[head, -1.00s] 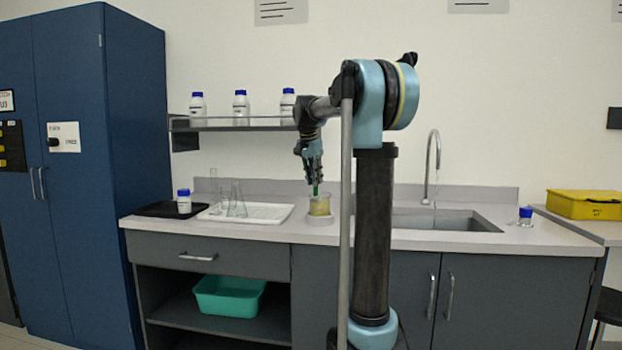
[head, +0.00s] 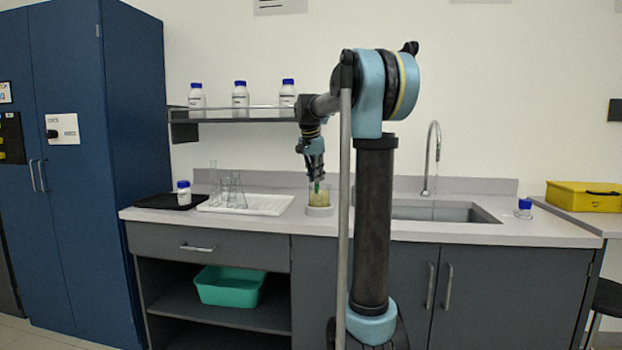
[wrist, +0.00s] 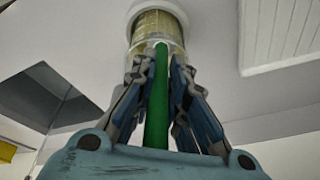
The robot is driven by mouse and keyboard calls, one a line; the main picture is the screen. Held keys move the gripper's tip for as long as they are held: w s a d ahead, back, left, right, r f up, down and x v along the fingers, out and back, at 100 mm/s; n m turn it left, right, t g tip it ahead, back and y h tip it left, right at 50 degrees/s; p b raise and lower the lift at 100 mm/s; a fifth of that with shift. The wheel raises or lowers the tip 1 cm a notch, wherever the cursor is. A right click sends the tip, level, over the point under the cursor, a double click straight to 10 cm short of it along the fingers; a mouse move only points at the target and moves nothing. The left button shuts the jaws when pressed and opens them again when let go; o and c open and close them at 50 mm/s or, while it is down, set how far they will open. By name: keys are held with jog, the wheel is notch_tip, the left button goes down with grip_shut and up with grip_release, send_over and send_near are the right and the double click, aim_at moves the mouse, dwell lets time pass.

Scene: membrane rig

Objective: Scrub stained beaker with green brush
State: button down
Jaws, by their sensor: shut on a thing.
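The stained beaker (head: 319,199) stands upright in a white round holder (head: 319,211) on the counter, left of the sink. Its glass looks yellowish brown. In the wrist view the beaker (wrist: 157,28) is at the top centre. My gripper (head: 317,180) is above the beaker, pointing down, shut on the green brush (wrist: 157,95). The brush's green handle runs between the fingers toward the beaker. Its lower end reaches into the beaker's mouth; the bristles cannot be made out clearly.
A white drying rack (head: 270,206) with glassware (head: 236,192) stands left of the beaker. A black tray (head: 168,201) with a blue-capped bottle (head: 184,192) is farther left. A shelf (head: 235,118) with bottles hangs above. The sink (head: 440,212) is to the right.

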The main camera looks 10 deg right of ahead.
jog(key=shift+d, duration=0.45)
jog(key=shift+s+d, duration=0.1)
jog(key=shift+s, duration=1)
jog(key=shift+r, duration=0.15)
notch_tip(320, 180, up, 4)
jog(key=shift+f, duration=0.15)
dwell(0.5)
jog(key=shift+f, duration=0.1)
jog(key=shift+f, duration=1.9)
jog(key=shift+w, duration=0.1)
